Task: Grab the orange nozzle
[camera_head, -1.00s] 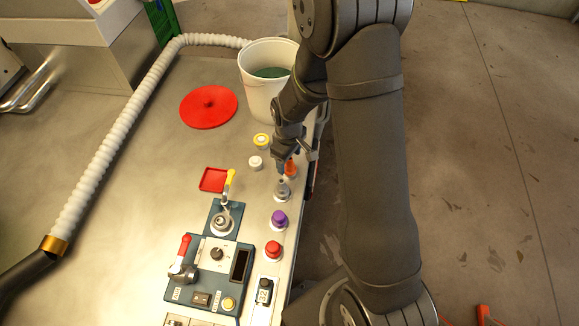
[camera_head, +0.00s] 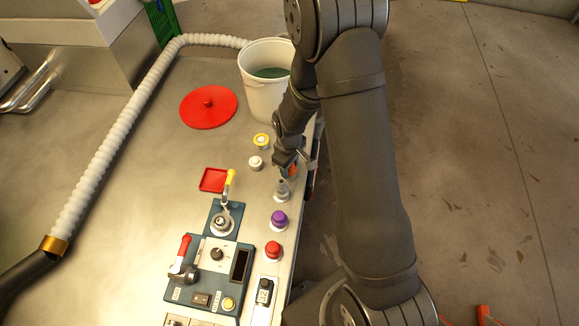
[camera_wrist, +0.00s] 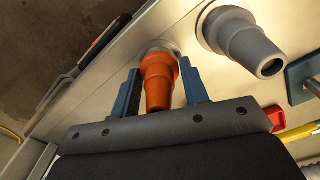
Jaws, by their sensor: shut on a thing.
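The orange nozzle (camera_wrist: 158,80) stands at the panel's edge in the wrist view, its base ring at the panel surface. My gripper (camera_wrist: 160,88) has its two blue fingers on either side of the nozzle and is shut on it. In the head view the nozzle (camera_head: 293,170) is mostly hidden behind my gripper (camera_head: 286,168); only a bit of orange shows.
A grey nozzle (camera_wrist: 243,42) stands close beside the orange one. A white bucket (camera_head: 260,97) stands behind. The panel's right edge is close.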

